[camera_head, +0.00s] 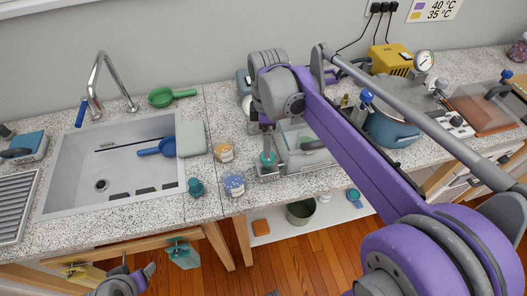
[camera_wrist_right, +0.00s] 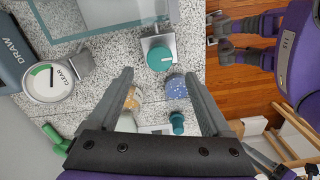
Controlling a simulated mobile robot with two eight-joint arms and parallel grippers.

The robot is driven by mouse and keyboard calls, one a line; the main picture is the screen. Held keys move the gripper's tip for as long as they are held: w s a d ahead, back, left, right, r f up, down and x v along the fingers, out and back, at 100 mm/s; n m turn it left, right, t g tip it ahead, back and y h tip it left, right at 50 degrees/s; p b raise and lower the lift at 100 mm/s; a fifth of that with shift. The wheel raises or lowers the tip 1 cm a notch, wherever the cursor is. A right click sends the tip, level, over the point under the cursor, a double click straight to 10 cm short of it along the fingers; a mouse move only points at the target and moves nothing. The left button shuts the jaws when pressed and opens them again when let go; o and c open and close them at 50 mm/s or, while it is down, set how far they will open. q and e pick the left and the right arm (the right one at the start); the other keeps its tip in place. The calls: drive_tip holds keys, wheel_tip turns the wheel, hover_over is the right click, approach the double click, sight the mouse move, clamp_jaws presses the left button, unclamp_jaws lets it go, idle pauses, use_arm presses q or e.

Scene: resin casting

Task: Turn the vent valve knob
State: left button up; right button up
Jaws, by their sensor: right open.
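A round teal knob with a white mark sits on a square metal block in the right wrist view (camera_wrist_right: 160,58); it also shows in the head view (camera_head: 267,158), on the counter beside a clear-walled box. No label on it is readable, so I cannot confirm it is the vent valve. My right gripper (camera_wrist_right: 157,77) is open and empty, its fingers spread to either side just short of the knob. In the head view, my right gripper (camera_head: 266,138) points down over the knob. My left gripper (camera_head: 138,270) is low at the bottom left, apparently open and empty.
A clear-walled box (camera_head: 300,134) stands close right of the knob. A speckled blue jar (camera_head: 235,186), an orange-patterned jar (camera_head: 224,153) and a teal bottle (camera_head: 196,187) stand left of it. A round gauge (camera_wrist_right: 48,82) is nearby. The sink (camera_head: 75,180) lies further left.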

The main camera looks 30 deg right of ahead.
wheel_tip(320, 180, down, 6)
drive_tip(key=shift+f, duration=0.15)
drive_tip(key=shift+c, duration=0.3)
clamp_jaws()
